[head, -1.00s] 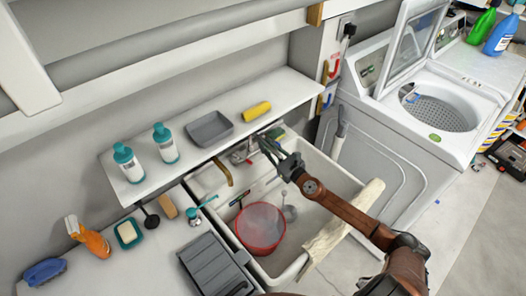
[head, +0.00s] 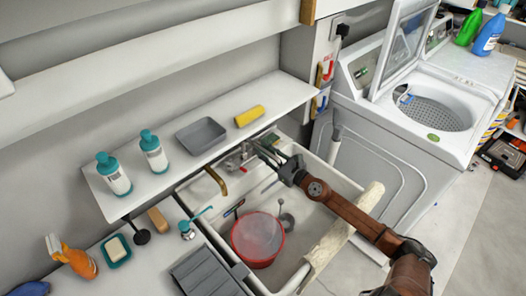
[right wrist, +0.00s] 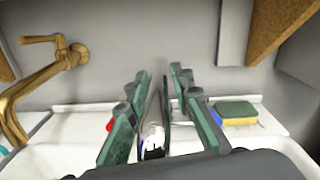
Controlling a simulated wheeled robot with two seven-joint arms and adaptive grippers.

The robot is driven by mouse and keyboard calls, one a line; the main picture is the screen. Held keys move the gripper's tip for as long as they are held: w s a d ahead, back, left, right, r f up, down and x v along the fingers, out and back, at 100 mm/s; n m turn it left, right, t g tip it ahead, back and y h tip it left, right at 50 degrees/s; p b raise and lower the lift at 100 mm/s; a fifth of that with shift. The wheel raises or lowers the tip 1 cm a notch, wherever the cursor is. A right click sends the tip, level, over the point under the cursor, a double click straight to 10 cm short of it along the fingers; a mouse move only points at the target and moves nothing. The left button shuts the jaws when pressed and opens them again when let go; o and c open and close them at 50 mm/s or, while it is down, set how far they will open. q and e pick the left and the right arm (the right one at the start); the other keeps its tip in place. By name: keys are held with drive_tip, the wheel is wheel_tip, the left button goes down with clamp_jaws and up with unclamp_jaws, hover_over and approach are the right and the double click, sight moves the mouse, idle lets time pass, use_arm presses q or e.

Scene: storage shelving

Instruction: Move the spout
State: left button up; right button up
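The brass spout (head: 216,181) curves over the back left of the white sink (head: 325,172). In the right wrist view the spout (right wrist: 28,88) stands at the left, with its handle above, clear of the fingers. My right gripper (head: 264,150) reaches over the sink's back rim, to the right of the spout and apart from it. In the right wrist view its green fingers (right wrist: 158,78) point toward the back wall with a gap between them, and nothing is clearly held. Small red and white items show near the fingers, partly hidden. My left gripper is not in view.
A red basin (head: 258,240) sits in the sink. A green and yellow sponge (right wrist: 237,113) lies on the rim. A washing machine (head: 410,120) stands to the right.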

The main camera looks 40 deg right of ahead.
drive_tip(key=o, duration=0.3)
drive_tip(key=shift+s+f, duration=0.1)
drive_tip(key=shift+s, duration=0.05)
drive_tip(key=s+d, duration=0.1)
drive_tip(key=s, duration=1)
drive_tip(key=shift+s+d, duration=0.3)
drive_tip(key=shift+d, duration=0.05)
